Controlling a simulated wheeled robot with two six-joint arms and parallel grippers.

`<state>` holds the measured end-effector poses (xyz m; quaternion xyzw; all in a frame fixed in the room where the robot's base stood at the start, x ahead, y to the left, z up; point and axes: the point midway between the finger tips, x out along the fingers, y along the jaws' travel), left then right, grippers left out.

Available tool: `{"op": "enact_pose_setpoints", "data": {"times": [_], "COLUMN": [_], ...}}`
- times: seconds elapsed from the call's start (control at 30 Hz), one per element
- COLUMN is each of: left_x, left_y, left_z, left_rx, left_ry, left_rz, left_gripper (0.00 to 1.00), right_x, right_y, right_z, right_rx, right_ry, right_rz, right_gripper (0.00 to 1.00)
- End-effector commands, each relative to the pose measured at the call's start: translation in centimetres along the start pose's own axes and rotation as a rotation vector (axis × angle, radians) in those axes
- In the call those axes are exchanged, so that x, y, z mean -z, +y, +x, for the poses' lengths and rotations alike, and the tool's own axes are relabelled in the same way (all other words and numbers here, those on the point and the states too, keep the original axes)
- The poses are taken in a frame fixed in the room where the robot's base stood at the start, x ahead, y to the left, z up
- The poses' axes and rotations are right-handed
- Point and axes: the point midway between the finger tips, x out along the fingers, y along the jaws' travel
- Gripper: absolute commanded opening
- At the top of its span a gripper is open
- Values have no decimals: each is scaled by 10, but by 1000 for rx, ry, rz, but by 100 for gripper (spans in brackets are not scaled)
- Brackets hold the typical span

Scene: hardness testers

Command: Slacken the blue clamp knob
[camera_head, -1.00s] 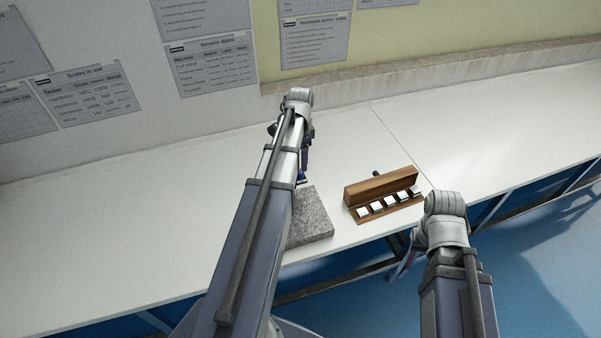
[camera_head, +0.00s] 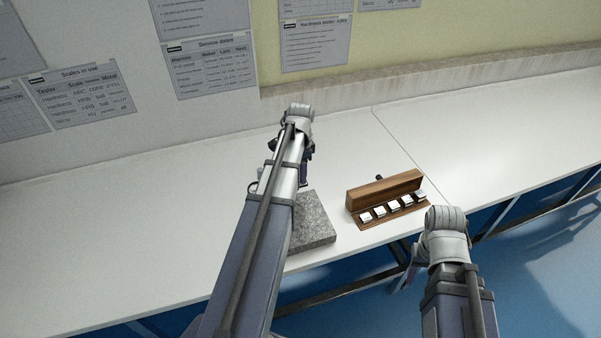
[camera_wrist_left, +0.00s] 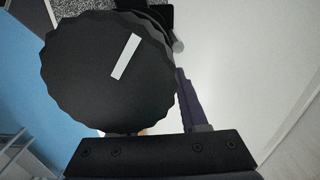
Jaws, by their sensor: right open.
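In the left wrist view a large dark scalloped knob (camera_wrist_left: 108,72) with a white index line fills the upper left. It looks black rather than blue, and no blue knob is plain to see. My left gripper (camera_wrist_left: 185,100) shows as one finger just right of the knob; the other finger is hidden behind it, so I cannot tell whether the jaws touch it. In the head view my left gripper (camera_head: 308,152) is beyond the stone block, mostly covered by my own arm. My right gripper (camera_head: 404,276) is open and empty, low beside the bench's front edge.
A grey speckled stone block (camera_head: 315,222) lies at the front of the white bench (camera_head: 120,225), partly behind my left arm. Right of it stands an open wooden case (camera_head: 384,190) with several pale blocks. The bench's left and far right are clear.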

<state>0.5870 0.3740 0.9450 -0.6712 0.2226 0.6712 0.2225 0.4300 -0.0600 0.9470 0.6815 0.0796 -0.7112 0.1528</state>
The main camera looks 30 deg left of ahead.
Motion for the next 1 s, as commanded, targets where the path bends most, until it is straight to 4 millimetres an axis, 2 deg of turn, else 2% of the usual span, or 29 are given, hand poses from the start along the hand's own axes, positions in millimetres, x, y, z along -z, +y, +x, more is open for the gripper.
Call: {"op": "enact_pose_setpoints", "data": {"times": [0.03, 0.37, 0.67, 1.0], "left_x": [0, 0, 0, 0], "left_y": [0, 0, 0, 0], "left_z": [0, 0, 0, 0], "left_rx": [0, 0, 0, 0], "left_ry": [0, 0, 0, 0], "left_rz": [0, 0, -20, -328], "left_gripper": [36, 0, 0, 0], "right_x": [0, 0, 0, 0], "right_y": [0, 0, 0, 0], "right_z": [0, 0, 0, 0], "right_rx": [0, 0, 0, 0], "right_ry": [0, 0, 0, 0], "right_rz": [0, 0, 0, 0], "right_gripper": [50, 50, 50, 50]}}
